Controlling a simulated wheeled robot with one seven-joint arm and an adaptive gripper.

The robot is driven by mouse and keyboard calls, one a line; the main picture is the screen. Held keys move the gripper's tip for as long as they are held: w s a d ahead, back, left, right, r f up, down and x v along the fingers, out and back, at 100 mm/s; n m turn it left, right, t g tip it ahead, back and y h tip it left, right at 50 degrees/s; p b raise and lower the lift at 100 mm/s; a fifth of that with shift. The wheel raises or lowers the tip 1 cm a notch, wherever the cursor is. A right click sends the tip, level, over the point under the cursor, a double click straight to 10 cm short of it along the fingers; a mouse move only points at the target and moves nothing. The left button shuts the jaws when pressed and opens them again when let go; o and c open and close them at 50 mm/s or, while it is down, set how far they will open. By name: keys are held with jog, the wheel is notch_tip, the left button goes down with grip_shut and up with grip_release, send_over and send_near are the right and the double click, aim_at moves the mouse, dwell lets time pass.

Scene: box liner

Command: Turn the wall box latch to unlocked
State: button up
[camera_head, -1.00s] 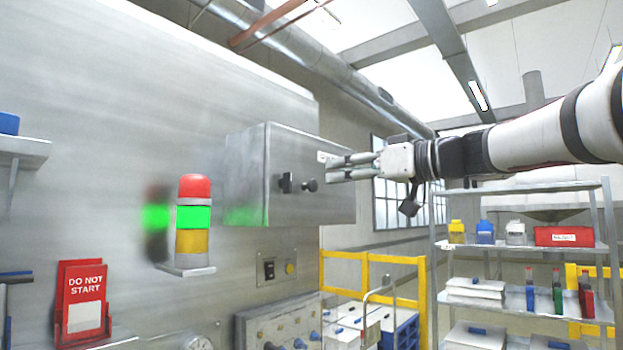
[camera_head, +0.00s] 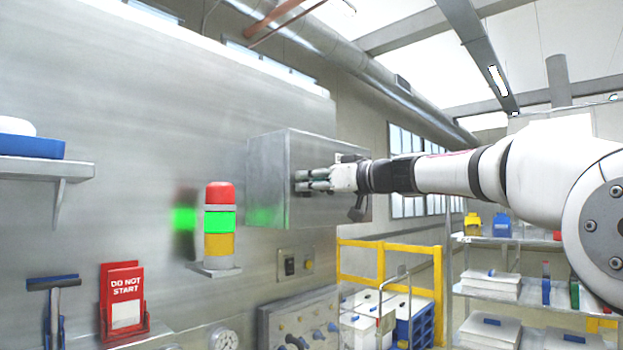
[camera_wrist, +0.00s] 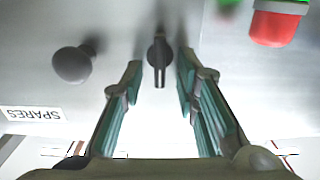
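The wall box (camera_head: 262,170) is a grey metal box on the wall, in the middle of the head view. My gripper (camera_head: 298,181) is at its front face and hides the latch and knob in that view. In the wrist view the dark latch (camera_wrist: 159,58) lies between the two open green-padded fingers (camera_wrist: 158,85), its handle pointing down the picture toward me. The fingers stand to both sides of the latch and look apart from it. A round dark knob (camera_wrist: 72,64) is left of the fingers, outside them.
A label reading SPARES (camera_wrist: 33,113) shows upside down on the box in the wrist view. A signal tower (camera_head: 220,225) with its green band lit stands left of the box. A switch panel (camera_head: 296,262) is below the box. Shelves (camera_head: 510,300) stand at the right.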

jog(key=shift+w+a, duration=0.1)
jog(key=shift+c, duration=0.3)
grip_shut()
